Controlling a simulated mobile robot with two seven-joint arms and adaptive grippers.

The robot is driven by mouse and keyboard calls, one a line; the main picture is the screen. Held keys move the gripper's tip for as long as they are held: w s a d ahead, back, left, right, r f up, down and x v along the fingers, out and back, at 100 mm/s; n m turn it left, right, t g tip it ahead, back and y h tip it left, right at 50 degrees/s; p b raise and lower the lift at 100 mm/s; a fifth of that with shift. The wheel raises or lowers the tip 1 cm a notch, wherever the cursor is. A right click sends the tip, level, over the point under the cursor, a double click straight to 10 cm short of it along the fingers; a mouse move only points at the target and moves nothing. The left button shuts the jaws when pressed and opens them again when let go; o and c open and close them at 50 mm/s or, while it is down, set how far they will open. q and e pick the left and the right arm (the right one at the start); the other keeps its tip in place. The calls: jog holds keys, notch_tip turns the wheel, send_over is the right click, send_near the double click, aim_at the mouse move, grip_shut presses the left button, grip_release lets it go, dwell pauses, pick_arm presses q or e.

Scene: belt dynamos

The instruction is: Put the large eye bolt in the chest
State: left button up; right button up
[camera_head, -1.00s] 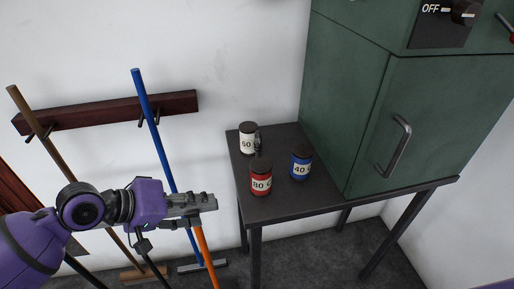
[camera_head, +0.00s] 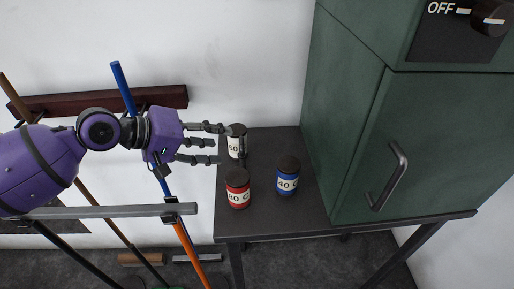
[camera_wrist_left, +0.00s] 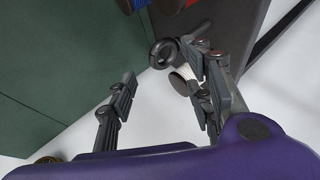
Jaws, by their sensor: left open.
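The large eye bolt (camera_head: 243,145) is a dark ring-headed piece, small in the head view, close beside the white-labelled jar on the dark table. In the left wrist view its dark ring (camera_wrist_left: 163,53) shows clearly, between the fingers but nearer the right-hand ones. My left gripper (camera_head: 220,144) is open, its fingers pointing right at the jar and bolt; it also shows open in the left wrist view (camera_wrist_left: 165,98). Its fingers partly hide the jar there. I cannot tell whether they touch anything. No chest can be made out for certain. My right gripper is out of view.
The white-labelled jar (camera_head: 235,148), a red jar (camera_head: 238,190) and a blue jar (camera_head: 287,177) stand on the table (camera_head: 300,218). A large green cabinet (camera_head: 360,135) fills the table's right side. Poles (camera_head: 123,88) lean on a wall rack (camera_head: 50,103); a grey rail (camera_head: 100,212) crosses below my arm.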

aim_at(242, 158)
pick_arm(q)
jog(key=shift+p+x, duration=0.4)
jog(key=shift+x, duration=3.35)
jog(key=shift+s, duration=0.15)
grip_shut()
